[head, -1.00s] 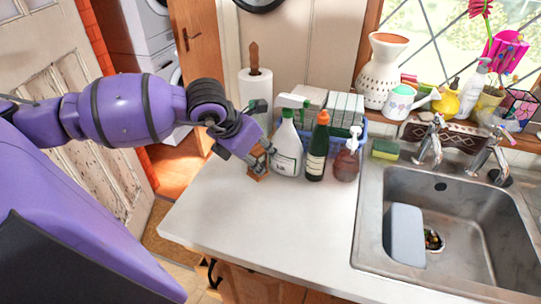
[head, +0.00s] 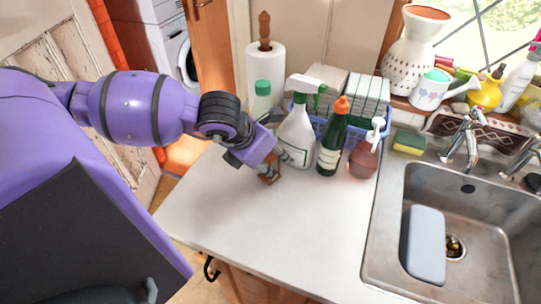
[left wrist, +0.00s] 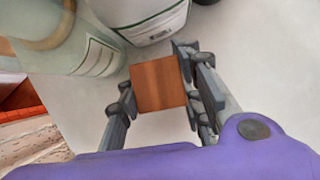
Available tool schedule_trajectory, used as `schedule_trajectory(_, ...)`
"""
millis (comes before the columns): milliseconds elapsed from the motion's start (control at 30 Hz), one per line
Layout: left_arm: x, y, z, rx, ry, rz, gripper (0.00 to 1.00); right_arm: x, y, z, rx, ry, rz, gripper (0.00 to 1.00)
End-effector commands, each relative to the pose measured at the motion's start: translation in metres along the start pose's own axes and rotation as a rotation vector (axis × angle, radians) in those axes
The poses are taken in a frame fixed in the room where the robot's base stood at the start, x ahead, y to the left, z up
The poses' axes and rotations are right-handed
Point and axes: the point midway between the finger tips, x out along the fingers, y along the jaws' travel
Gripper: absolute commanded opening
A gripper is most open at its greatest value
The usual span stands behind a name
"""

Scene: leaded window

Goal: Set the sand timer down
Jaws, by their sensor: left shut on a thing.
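The sand timer shows in the head view as a small brown wooden piece (head: 269,173) at my left gripper, over the left part of the white counter. In the left wrist view its square wooden end (left wrist: 158,85) sits between the fingers. My left gripper (head: 272,163) is shut on it; its fingers also show in the left wrist view (left wrist: 160,93). The timer's glass is hidden. It is very low over the counter, and I cannot tell whether it touches. My right gripper is not in view.
A white spray bottle (head: 297,138) stands close behind the timer. A green bottle (head: 332,145), a reddish soap pump (head: 364,158) and a blue basket (head: 320,114) are beside it. The sink (head: 450,230) is right. The counter's front part (head: 270,230) is clear.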

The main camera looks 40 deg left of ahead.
Motion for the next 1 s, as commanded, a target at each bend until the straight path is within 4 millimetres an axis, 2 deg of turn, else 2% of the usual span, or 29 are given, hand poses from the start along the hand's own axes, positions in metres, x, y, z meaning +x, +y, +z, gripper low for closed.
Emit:
schedule_trajectory(167,0.003,0.0,-0.001,-0.001,0.001,-0.001,0.07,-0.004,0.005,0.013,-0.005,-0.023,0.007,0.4)
schedule_trajectory(200,0.003,0.0,-0.001,0.0,0.0,0.0,0.35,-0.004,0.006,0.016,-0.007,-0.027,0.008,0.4)
schedule_trajectory(333,0.002,0.0,-0.001,0.0,0.0,0.0,0.52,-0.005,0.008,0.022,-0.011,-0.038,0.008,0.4)
schedule_trajectory(633,0.002,0.0,0.0,0.0,-0.001,0.001,0.52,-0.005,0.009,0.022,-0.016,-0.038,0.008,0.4)
schedule_trajectory(733,-0.004,0.001,0.002,0.001,-0.003,0.002,0.52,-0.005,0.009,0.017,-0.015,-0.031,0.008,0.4)
schedule_trajectory(867,-0.025,0.002,0.002,0.001,-0.005,0.003,0.52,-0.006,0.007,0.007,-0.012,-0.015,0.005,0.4)
schedule_trajectory(1000,-0.059,0.002,0.004,0.003,-0.009,0.006,0.52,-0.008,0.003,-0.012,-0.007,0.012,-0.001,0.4)
